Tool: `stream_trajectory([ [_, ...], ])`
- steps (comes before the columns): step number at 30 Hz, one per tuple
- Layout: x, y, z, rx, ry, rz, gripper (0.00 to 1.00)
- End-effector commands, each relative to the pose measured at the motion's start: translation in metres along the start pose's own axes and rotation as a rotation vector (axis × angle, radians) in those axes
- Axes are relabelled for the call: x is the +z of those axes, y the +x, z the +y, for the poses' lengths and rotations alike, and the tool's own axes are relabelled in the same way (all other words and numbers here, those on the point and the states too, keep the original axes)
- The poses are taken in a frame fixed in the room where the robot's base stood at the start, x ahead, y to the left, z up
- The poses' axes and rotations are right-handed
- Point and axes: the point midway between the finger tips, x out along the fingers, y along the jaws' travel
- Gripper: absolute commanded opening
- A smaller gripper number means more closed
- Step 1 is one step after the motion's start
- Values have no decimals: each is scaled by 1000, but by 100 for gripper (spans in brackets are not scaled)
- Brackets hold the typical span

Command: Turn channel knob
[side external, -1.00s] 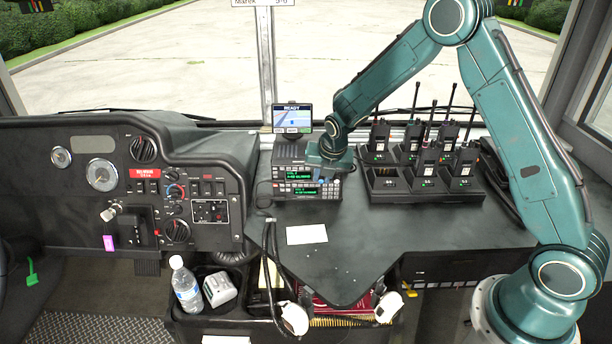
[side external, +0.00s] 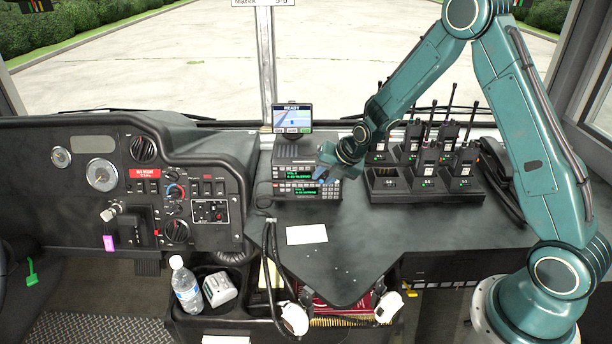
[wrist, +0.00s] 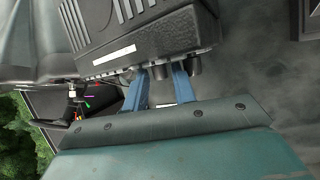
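Two stacked black radios with green displays stand on the dash; the lower radio (side external: 306,190) faces the front. My gripper (side external: 322,176) is at the right end of the radios' front in the side view and covers the knobs there. In the wrist view, my gripper's two blue fingers (wrist: 159,84) stand apart, one on each side of a dark knob (wrist: 160,72) on the radio's edge. I see a small gap there; whether a finger touches the knob is unclear. Another dark knob (wrist: 195,63) sits just right of the right finger. Which is the channel knob cannot be read.
A small READY screen (side external: 292,117) stands behind the radios. A charger rack (side external: 424,185) with several handheld radios is close on the right. A white paper (side external: 307,234) lies on the clear dash in front.

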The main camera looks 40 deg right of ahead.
Motion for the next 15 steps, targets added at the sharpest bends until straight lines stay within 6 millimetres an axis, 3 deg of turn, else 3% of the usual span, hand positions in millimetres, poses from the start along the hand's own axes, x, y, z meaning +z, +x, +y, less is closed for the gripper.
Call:
stream_trajectory([
  [15,0,-9,1,1,-1,-1,26],
])
